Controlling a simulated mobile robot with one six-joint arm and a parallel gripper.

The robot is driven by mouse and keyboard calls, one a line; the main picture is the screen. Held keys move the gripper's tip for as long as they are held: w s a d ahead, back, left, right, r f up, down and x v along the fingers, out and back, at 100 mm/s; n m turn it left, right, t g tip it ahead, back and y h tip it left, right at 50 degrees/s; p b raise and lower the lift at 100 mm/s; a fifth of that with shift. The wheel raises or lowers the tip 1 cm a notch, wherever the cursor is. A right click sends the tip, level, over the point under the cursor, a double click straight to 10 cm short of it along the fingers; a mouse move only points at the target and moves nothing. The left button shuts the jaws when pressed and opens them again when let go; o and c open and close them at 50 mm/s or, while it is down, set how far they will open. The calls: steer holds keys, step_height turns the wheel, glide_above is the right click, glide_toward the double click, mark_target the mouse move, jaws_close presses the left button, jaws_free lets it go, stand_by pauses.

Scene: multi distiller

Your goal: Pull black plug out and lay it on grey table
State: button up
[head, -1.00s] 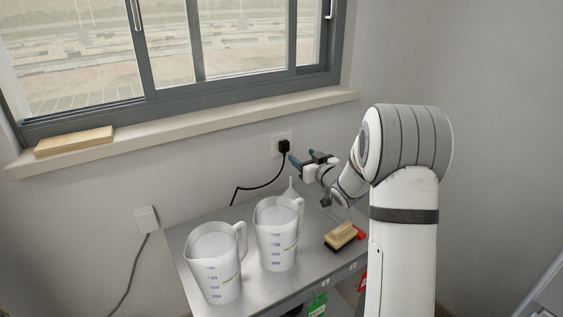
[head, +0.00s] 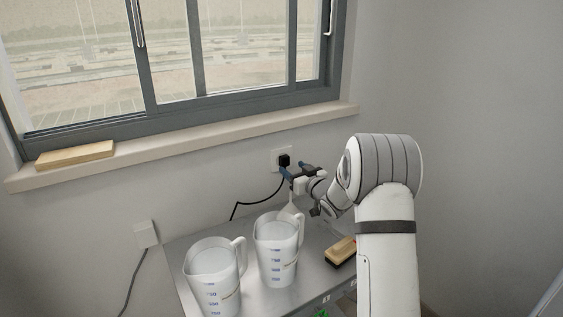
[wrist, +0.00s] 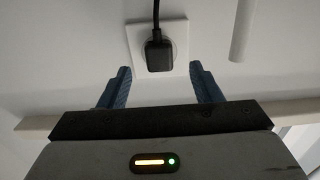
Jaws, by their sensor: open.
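The black plug (head: 284,160) sits in the white wall socket (head: 275,155) above the back of the grey table (head: 182,250). Its black cord hangs down to the left in the head view. In the wrist view the plug (wrist: 158,54) is ahead, between the lines of the two blue fingers and just beyond their tips. My gripper (head: 294,169) is open and close to the plug; it also shows in the wrist view (wrist: 158,72). Nothing is between its fingers, and I see no contact with the plug.
Two clear measuring jugs (head: 213,275) (head: 277,252) stand on the table. A wooden brush (head: 341,251) lies at its right side. The window sill (head: 190,143) juts out above the socket.

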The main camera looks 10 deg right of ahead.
mark_target(286, 162)
steer(key=shift+x, duration=2.15)
steer(key=shift+d+b, duration=0.1)
steer(key=shift+b, duration=0.25)
jaws_close()
steer(key=b+v, duration=0.1)
steer(key=v, duration=0.5)
stand_by(0.9)
steer(key=shift+r, duration=0.15)
steer(key=s+d+r+p, duration=0.1)
steer(key=s+r+p, duration=0.2)
steer(key=r, duration=0.3)
steer(key=shift+s+d+r+p, duration=0.2)
steer(key=shift+s+r+p, duration=0.15)
steer(key=shift+r+p, duration=0.1)
stand_by(0.3)
